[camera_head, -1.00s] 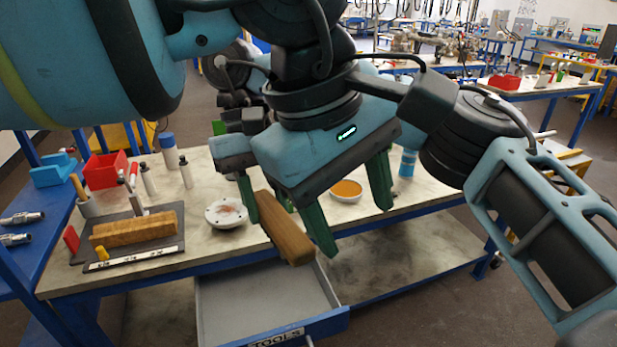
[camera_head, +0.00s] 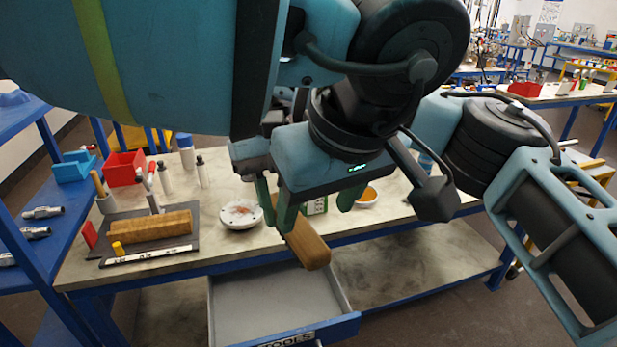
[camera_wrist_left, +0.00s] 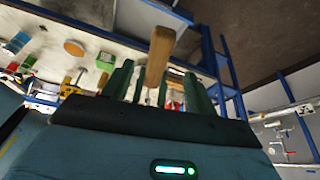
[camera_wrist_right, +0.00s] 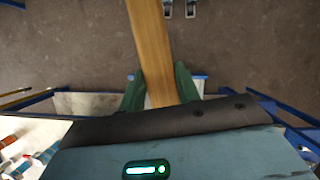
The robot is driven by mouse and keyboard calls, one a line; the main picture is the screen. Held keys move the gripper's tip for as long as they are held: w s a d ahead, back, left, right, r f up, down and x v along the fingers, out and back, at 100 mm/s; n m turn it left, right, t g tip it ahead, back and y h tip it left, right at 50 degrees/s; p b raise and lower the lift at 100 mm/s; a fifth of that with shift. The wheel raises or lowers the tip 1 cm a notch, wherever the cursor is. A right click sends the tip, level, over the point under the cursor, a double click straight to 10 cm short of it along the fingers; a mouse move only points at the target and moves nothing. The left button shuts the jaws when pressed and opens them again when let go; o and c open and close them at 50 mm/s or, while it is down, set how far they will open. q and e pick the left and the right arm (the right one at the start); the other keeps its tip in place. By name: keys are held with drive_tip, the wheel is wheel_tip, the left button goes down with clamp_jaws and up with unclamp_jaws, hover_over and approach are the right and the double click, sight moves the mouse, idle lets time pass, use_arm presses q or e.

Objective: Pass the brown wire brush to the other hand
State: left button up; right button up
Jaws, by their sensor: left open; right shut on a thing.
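The brown wire brush (camera_head: 307,246) shows as a wooden handle pointing toward me above the open drawer; its bristles are not clear to see. In the right wrist view the brush (camera_wrist_right: 152,45) runs between the green fingers of my right gripper (camera_wrist_right: 160,88), which is shut on it. In the head view my right gripper is mostly hidden behind the left one. My left gripper (camera_head: 320,205) is open, with its fingers on either side of the handle. The left wrist view shows the handle (camera_wrist_left: 159,55) between the spread fingers, with gaps beside it.
The drawer (camera_head: 335,330) stands open under the workbench. On the bench (camera_head: 215,245) are a wooden block (camera_head: 150,226) on a dark board, a white dish (camera_head: 240,214), an orange-filled dish (camera_head: 368,198) and a red bin (camera_head: 125,168). Blue shelving (camera_head: 45,255) stands at left.

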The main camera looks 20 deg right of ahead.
sight(307, 237)
use_arm(q)
drive_tip(key=x, duration=0.9)
drive_tip(key=shift+d, duration=0.1)
drive_tip(key=shift+r, duration=0.1)
drive_tip(key=shift+c, duration=0.5)
drive_tip(key=c, duration=0.9)
drive_tip(key=shift+c, duration=0.6)
use_arm(e)
drive_tip(key=o, duration=1.1)
drive_tip(key=shift+v, duration=3.75)
drive_tip(key=shift+a, duration=0.1)
